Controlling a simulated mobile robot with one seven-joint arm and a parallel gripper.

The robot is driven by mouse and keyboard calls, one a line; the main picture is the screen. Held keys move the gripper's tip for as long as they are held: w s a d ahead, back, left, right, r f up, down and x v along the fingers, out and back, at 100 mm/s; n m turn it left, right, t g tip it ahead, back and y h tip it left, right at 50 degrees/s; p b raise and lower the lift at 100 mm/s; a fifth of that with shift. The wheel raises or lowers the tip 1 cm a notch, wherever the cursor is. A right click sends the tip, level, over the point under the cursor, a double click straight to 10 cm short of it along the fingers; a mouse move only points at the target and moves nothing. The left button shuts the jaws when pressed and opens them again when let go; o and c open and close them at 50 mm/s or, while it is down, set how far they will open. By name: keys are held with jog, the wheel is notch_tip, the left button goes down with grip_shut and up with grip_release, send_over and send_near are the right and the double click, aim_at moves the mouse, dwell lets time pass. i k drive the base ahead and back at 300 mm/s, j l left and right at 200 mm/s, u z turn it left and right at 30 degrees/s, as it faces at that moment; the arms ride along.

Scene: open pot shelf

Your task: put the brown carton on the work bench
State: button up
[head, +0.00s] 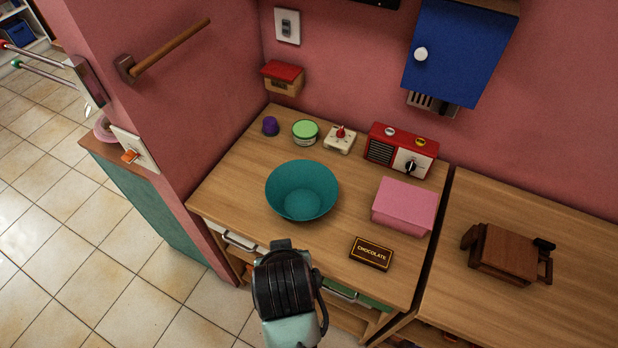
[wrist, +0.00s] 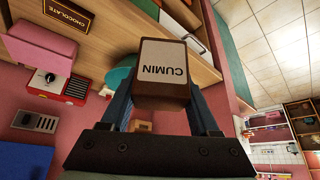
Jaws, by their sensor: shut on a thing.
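A brown carton with a pale label reading CUMIN (wrist: 165,72) is between the fingers of my gripper (wrist: 162,100) in the wrist view. My gripper is shut on it. In the head view, my wrist (head: 284,285) is just in front of the bench's front edge and hides the fingers and the carton. The wooden work bench (head: 240,180) has drawers below its top. On it are a teal bowl (head: 302,190), a pink box (head: 404,205) and a dark flat CHOCOLATE box (head: 371,253).
A purple item (head: 270,126), a green-lidded tin (head: 305,132), a white box with a red knob (head: 340,138) and a red radio (head: 401,150) line the back. A second wooden surface (head: 450,300) holds a brown wooden object (head: 505,252). Bare bench top shows left of the bowl.

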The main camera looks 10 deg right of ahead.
aim_at(241, 194)
jog(key=u, duration=1.2)
jog(key=i+l+u, duration=0.1)
jog(key=i+l, duration=0.15)
jog(key=i+l+u, duration=0.15)
jog(key=l, duration=0.25)
jog(key=i+l+u, duration=0.1)
jog(key=i+l, duration=0.15)
jog(key=i+l+u, duration=0.1)
jog(key=l, duration=0.4)
jog(key=i+j, duration=0.05)
jog(key=i, duration=0.05)
